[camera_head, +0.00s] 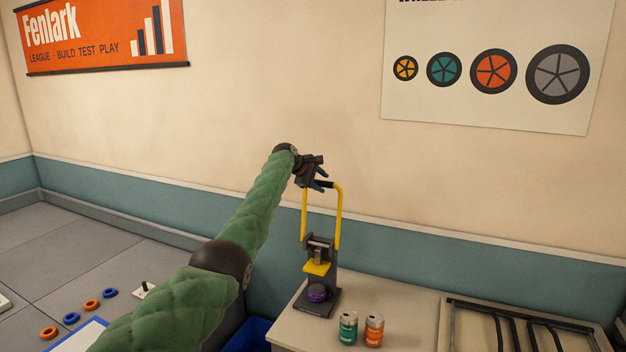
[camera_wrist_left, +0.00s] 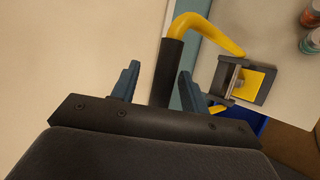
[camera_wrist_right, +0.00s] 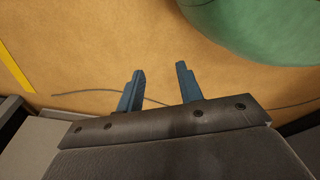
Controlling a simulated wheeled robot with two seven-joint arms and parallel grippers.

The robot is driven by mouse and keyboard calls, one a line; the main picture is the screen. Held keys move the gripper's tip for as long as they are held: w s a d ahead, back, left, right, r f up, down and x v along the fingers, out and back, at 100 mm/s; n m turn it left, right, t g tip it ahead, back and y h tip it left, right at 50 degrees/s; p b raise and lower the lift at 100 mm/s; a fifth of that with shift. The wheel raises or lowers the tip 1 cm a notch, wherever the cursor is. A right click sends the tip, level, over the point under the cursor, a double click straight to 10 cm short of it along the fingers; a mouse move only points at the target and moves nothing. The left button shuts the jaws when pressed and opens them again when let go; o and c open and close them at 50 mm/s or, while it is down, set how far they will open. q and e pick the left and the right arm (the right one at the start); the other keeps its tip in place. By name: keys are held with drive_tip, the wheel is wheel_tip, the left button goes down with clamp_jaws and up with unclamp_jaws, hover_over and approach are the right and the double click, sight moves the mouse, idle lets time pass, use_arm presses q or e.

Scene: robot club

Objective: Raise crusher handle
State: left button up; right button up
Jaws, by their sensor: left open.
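The can crusher (camera_head: 318,268) stands upright at the left end of the counter. Its yellow U-shaped handle (camera_head: 339,215) points up, with a dark grip (camera_head: 325,184) across the top. A purple can (camera_head: 317,293) sits at the bottom of the crusher. My left gripper (camera_head: 321,179) is at the top of the handle. In the left wrist view its two blue fingers (camera_wrist_left: 158,82) are apart, with the dark grip (camera_wrist_left: 167,72) between them and space on both sides. My right gripper (camera_wrist_right: 158,85) is open and empty in the right wrist view, over a tan surface.
A green-labelled can (camera_head: 348,329) and an orange-labelled can (camera_head: 374,331) stand on the counter (camera_head: 408,305) beside the crusher. A dark rack (camera_head: 520,325) lies to the right. The wall is close behind. A large green round thing (camera_wrist_right: 262,28) is near my right gripper.

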use_arm(q)
drive_tip(key=b+v, duration=0.1)
drive_tip(key=v, duration=0.3)
drive_tip(key=shift+b, duration=0.4)
drive_tip(key=shift+b+v, duration=0.3)
drive_tip(key=shift+v, duration=0.65)
use_arm(e)
drive_tip(key=w+a+r, duration=0.2)
drive_tip(key=w+r, duration=0.1)
drive_tip(key=w, duration=0.1)
drive_tip(key=shift+w, duration=0.35)
drive_tip(key=shift+a+r, duration=0.1)
drive_tip(key=shift+a, duration=0.05)
